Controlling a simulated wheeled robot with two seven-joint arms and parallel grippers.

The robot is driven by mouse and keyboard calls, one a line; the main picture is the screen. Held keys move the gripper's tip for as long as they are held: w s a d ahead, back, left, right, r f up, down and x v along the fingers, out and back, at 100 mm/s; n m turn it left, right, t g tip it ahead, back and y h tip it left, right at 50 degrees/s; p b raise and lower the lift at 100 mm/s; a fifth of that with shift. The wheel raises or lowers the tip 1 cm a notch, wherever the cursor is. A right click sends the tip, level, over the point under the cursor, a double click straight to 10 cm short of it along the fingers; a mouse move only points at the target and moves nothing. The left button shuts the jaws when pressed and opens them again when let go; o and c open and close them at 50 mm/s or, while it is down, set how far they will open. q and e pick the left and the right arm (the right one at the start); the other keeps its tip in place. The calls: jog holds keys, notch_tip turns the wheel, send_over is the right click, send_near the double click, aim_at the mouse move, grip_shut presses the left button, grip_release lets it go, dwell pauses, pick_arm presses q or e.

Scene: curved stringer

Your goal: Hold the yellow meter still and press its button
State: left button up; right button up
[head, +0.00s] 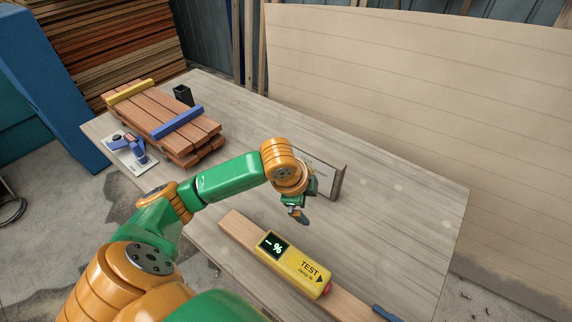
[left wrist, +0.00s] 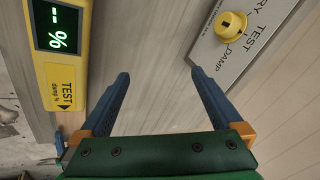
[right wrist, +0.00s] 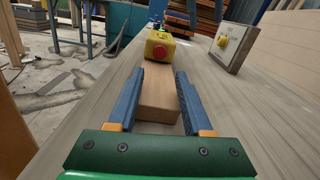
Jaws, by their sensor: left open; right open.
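The yellow meter (head: 296,263) lies on a wooden plank (head: 237,229) on the bench. Its dark display shows a dash and "%", beside the printed word TEST. Its red button (head: 327,289) is on the end face; the right wrist view shows the button (right wrist: 159,51) facing that camera. My left gripper (head: 300,215) is open and empty above the bench, behind the meter. In the left wrist view the meter (left wrist: 66,75) is left of the fingers (left wrist: 160,75). My right gripper (right wrist: 158,73) is open, its fingers either side of the plank's near end, apart from the meter.
A panel (left wrist: 240,45) with a yellow knob (left wrist: 230,25) and the words TEST and DAMP stands behind my left gripper. Stacked boards (head: 160,120) with yellow and blue bars, a black cup (head: 183,95) and a blue tool (head: 136,147) are at the far left.

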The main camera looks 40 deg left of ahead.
aim_at(286, 255)
pick_arm(q)
jog(key=s+m+g, duration=0.1)
jog(key=s, duration=0.2)
jog(key=s+d+m+g, duration=0.1)
jog(key=s+m, duration=0.1)
jog(key=s, duration=0.1)
jog(key=s+d+f+m+g, duration=0.1)
jog(key=s+m+g, duration=0.1)
jog(key=s, duration=0.2)
jog(key=shift+d+y, duration=0.2)
jog(key=shift+y, duration=0.1)
jog(key=f, duration=0.7)
jog(key=shift+s+f, duration=0.1)
jog(key=shift+s, duration=0.3)
jog(key=shift+c, duration=0.2)
